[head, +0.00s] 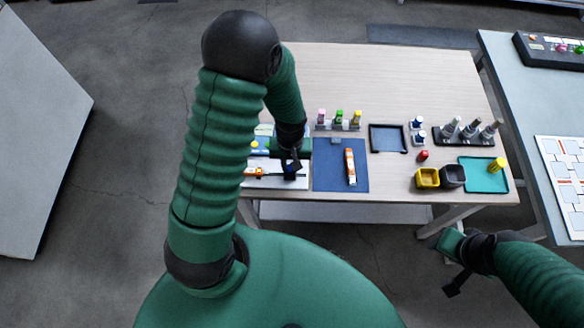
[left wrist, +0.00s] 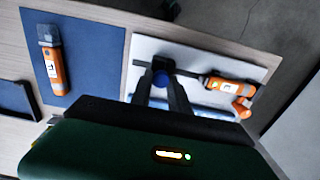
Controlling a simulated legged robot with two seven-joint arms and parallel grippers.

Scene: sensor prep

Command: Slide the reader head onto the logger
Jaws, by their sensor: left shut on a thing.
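My left gripper (head: 291,166) is shut over the white board at the table's left front. It also shows in the left wrist view (left wrist: 161,88), shut on a dark piece with a round blue face (left wrist: 161,79), probably the reader head. A dark rod runs from there towards an orange-and-white device (head: 256,172), which also shows in the left wrist view (left wrist: 226,88); this may be the logger. Whether the two are joined is unclear. Another orange-and-white stick (head: 350,167) with a grey end lies on the blue mat (head: 326,178).
Several coloured bottles (head: 339,118) stand in a rack behind the mat. A dark tray (head: 388,139), yellow cup (head: 427,178), black cup (head: 453,176) and teal tray (head: 483,181) lie to the right. The table's back half (head: 370,75) is clear.

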